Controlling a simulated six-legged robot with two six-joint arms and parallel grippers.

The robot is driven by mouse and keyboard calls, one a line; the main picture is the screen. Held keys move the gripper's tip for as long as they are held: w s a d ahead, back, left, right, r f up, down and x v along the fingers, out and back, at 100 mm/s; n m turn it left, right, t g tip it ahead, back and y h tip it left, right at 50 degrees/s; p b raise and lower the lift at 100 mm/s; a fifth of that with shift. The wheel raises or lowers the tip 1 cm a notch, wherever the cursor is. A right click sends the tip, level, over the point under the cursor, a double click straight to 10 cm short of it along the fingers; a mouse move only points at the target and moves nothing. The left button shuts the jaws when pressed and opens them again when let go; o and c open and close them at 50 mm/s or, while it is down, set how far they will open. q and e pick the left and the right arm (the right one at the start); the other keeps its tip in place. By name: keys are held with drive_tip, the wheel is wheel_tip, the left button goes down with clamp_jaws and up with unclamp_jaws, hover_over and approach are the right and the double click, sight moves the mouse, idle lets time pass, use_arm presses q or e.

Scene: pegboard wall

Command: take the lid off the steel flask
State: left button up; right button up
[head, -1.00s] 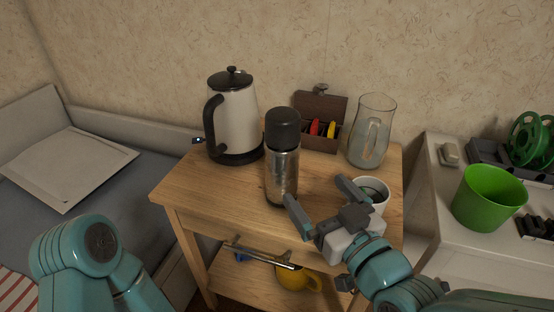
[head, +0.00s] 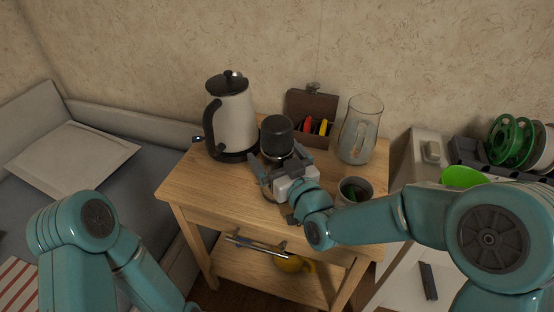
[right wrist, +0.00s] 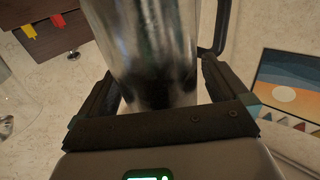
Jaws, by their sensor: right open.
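The steel flask stands upright on the wooden table, with its dark lid (head: 277,134) on top. In the head view my right gripper hides most of its body. The shiny steel body (right wrist: 150,45) fills the middle of the right wrist view, and its lid is out of that frame. My right gripper (head: 276,160) is open around the flask, below the lid. In the right wrist view its fingers (right wrist: 162,88) lie one on each side of the steel body; contact cannot be told. My left arm shows at the lower left, but its gripper is out of view.
A white kettle (head: 232,122) stands close left of the flask. Behind are an open brown box (head: 312,104) and a glass jug (head: 359,132). A mug (head: 354,191) stands right, near my right forearm. The table's front left (head: 205,190) is clear.

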drive_tip(key=shift+x, duration=0.8)
drive_tip(key=c, duration=1.4)
drive_tip(key=shift+r, duration=0.15)
drive_tip(key=c, duration=0.4)
drive_tip(key=shift+r, duration=0.1)
